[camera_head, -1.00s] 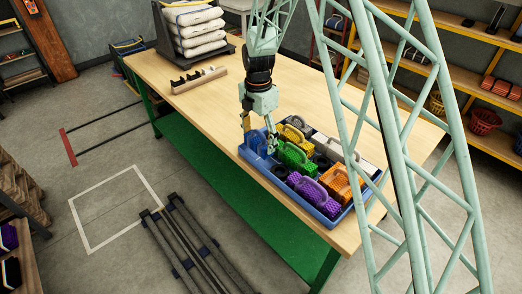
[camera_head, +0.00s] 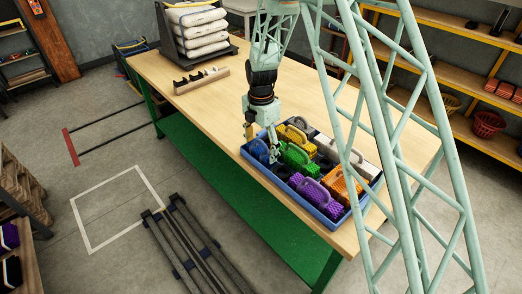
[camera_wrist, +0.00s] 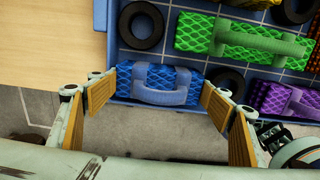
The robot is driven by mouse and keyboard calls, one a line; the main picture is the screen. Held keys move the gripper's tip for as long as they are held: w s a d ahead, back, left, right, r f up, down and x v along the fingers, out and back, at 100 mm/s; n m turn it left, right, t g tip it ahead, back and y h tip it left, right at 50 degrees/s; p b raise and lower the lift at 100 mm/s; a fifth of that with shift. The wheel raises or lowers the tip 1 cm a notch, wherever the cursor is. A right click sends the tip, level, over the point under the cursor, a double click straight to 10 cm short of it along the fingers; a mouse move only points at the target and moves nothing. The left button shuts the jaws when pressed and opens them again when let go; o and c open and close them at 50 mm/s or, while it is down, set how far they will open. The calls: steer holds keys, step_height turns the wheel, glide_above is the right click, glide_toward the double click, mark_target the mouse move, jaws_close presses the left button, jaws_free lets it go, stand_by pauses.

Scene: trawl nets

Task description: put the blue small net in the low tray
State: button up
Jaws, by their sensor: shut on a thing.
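The blue small net (camera_wrist: 158,76), a dark-blue meshed bundle with a lighter blue handle, sits between the two wooden-padded fingers of my gripper (camera_wrist: 158,92) in the wrist view. My gripper (camera_head: 260,142) is shut on it, one finger at each end. In the head view the blue net (camera_head: 258,151) is at the left corner of a low-walled blue tray (camera_head: 296,195), partly hidden by my gripper. How far it is above the tray floor I cannot tell.
The tray also holds a green net (camera_head: 298,158), a purple net (camera_head: 318,194), an orange net (camera_head: 343,185), a yellow one (camera_head: 291,134) and black rings (camera_wrist: 141,25). A wooden rack (camera_head: 202,79) and white stacked bundles (camera_head: 197,35) stand behind. The tabletop (camera_head: 205,110) between is clear.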

steer(key=shift+f, duration=0.2)
stand_by(0.3)
steer(key=o, duration=0.9)
steer(key=shift+r, duration=0.1)
step_height(320, 180, up, 12)
steer(key=shift+f+p, duration=0.15)
steer(key=shift+p, duration=0.55)
steer(key=shift+r, duration=0.25)
steer(key=shift+r, duration=0.1)
